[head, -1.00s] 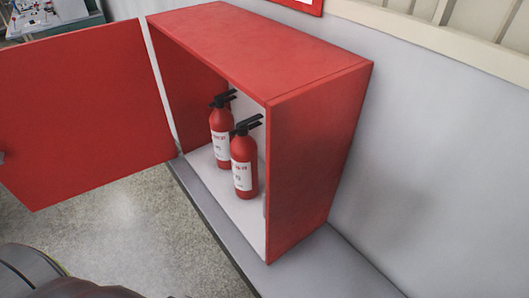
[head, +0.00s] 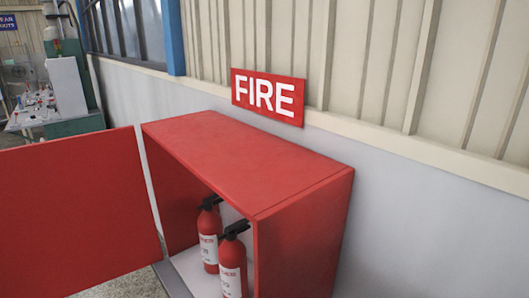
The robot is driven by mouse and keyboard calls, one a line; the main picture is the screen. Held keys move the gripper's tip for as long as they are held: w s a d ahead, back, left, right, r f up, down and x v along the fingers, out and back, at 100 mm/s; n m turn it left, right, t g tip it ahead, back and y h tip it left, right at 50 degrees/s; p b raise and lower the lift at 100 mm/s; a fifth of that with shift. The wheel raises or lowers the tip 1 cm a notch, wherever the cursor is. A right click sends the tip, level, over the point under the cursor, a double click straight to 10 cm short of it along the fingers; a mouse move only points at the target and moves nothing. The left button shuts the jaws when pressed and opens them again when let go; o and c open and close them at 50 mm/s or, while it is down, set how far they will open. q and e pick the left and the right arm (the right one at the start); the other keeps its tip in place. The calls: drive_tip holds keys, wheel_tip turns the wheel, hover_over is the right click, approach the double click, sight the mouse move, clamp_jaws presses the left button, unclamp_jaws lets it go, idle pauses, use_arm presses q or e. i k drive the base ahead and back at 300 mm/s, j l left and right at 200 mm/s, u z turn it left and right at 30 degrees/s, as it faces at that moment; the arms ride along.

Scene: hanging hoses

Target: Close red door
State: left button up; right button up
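The red door (head: 75,215) stands wide open on the left side of the red cabinet (head: 250,160) in the head view. Its panel reaches out to the left edge of the picture, and its lower part is cut off. Inside the open cabinet, two red fire extinguishers (head: 232,262) with black handles and white labels stand side by side. The cabinet's bottom is partly cut off by the picture's lower edge. Neither of my grippers shows in the head view.
A red FIRE sign (head: 268,96) hangs on the wall above the cabinet. A cluttered workbench (head: 40,112) with a green machine (head: 70,60) stands at the back left. The wall (head: 440,230) right of the cabinet is bare. A little speckled floor shows below the door.

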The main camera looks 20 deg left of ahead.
sight(77, 213)
drive_tip(key=k+j, duration=0.1)
drive_tip(key=j, duration=0.2)
drive_tip(key=k+j, duration=0.1)
drive_tip(key=j, duration=0.2)
drive_tip(key=k+j+z, duration=0.1)
drive_tip(key=j, duration=0.25)
drive_tip(key=k+j+z, duration=0.15)
drive_tip(key=j, duration=0.3)
drive_tip(key=j+z, duration=0.1)
drive_tip(key=j, duration=0.3)
drive_tip(key=k+j+z, duration=0.15)
drive_tip(key=j, duration=0.3)
drive_tip(key=k+j+z, duration=0.15)
drive_tip(key=j, duration=0.25)
drive_tip(key=k+j+z, duration=0.1)
drive_tip(key=j, duration=0.25)
drive_tip(key=k+j+z, duration=0.15)
drive_tip(key=j, duration=0.25)
drive_tip(key=k+j+z, duration=0.15)
drive_tip(key=k+j, duration=0.15)
